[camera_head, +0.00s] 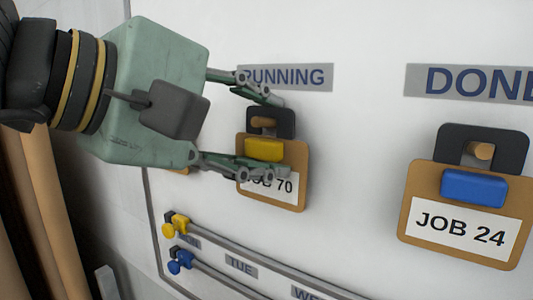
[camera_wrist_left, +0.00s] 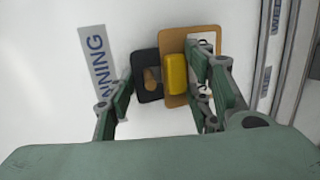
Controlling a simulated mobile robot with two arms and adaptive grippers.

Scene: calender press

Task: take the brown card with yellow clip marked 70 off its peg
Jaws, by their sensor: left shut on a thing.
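The brown card marked JOB 70 (camera_head: 286,196) hangs under the RUNNING label. It has a yellow clip (camera_head: 264,150) and a black hanger (camera_head: 285,123). The wooden peg (camera_head: 263,122) shows inside the hanger's opening. My left gripper (camera_head: 279,137) is shut on the card, one finger above at the hanger and the other below the clip, covering part of the JOB text. In the left wrist view the fingers flank the hanger (camera_wrist_left: 146,90) and the yellow clip (camera_wrist_left: 177,74). The exact finger contact is hard to see. My right gripper is not in view.
A brown card with a blue clip, marked JOB 24 (camera_head: 460,228), hangs on a peg under the DONE label (camera_head: 470,81) at right. Rails with a yellow knob (camera_head: 170,229) and a blue knob (camera_head: 177,265) run below. Bare white board separates the two cards.

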